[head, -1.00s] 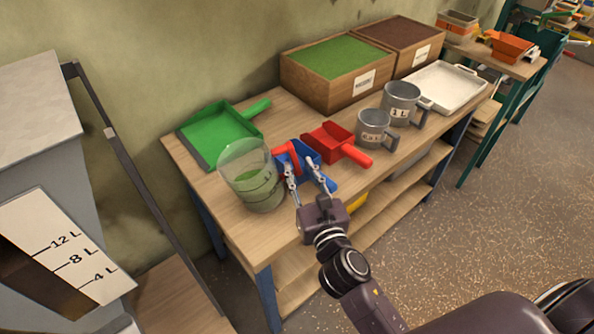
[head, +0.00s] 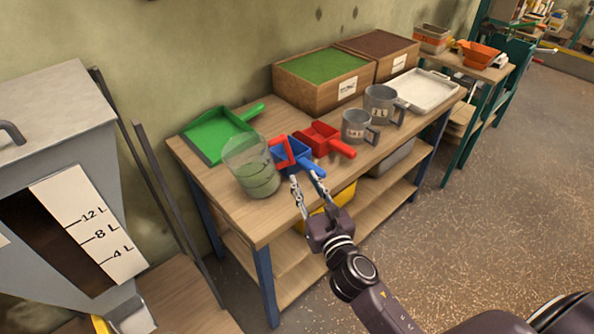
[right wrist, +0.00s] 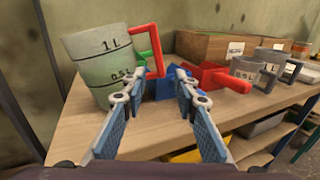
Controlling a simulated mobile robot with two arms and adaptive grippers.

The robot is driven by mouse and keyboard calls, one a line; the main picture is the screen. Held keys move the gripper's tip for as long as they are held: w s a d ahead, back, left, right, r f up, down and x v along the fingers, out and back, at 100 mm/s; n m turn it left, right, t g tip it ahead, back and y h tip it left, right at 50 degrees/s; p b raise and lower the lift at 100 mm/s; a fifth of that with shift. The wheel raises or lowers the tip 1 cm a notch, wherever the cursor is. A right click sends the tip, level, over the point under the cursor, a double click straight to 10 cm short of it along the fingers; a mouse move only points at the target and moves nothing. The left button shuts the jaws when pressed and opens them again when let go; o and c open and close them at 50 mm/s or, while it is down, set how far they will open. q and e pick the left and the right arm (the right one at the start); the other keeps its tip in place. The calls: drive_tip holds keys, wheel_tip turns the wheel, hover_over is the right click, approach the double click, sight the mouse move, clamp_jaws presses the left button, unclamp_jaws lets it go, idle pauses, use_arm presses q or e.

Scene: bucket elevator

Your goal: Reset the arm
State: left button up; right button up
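My right gripper (head: 307,181) is in front of the workbench's front edge, beside the blue scoop's handle in the head view. In the right wrist view its two fingers (right wrist: 158,88) are spread apart with nothing between them. A clear measuring jug (head: 254,176) with a red handle stands on the bench's near left part; it is upright in the right wrist view (right wrist: 100,66), with 1 L and 0.5 L marks. A blue scoop (head: 292,158) lies right of the jug, partly hidden behind its red handle. My left gripper is out of view.
The bench (head: 222,190) also bears a green dustpan (head: 218,134), a red scoop (head: 322,137), two grey mugs (head: 358,127), a white tray (head: 424,92) and two wooden boxes (head: 318,95). A grey hopper (head: 60,140) stands left. The floor (head: 470,230) at right is open.

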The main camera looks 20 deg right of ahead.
drive_tip(key=s+d+f+m+g+h, duration=0.2)
drive_tip(key=s+d+f+m+g, duration=0.25)
drive_tip(key=m, duration=0.65)
drive_tip(key=s+d+f+m+g+h, duration=0.1)
drive_tip(key=s+f+m+g, duration=0.2)
drive_tip(key=s+f+m, duration=0.45)
drive_tip(key=s+a+f+m+g+y, duration=0.1)
drive_tip(key=s+a+m+g+y, duration=0.2)
drive_tip(key=s+m, duration=0.55)
drive_tip(key=s+a+f+m+g+y, duration=0.15)
drive_tip(key=s+a+m+g, duration=0.25)
drive_tip(key=s+m, duration=0.4)
drive_tip(key=s+f+n+g, duration=0.1)
drive_tip(key=s+f+n, duration=0.15)
drive_tip(key=f, duration=2.45)
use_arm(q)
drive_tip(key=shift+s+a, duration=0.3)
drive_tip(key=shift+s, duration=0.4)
use_arm(e)
drive_tip(key=s+d+f+g+h, duration=0.1)
drive_tip(key=s+d+f, duration=0.2)
drive_tip(key=s+f, duration=1.3)
drive_tip(key=shift+s+m, duration=0.35)
drive_tip(key=shift+s, duration=0.5)
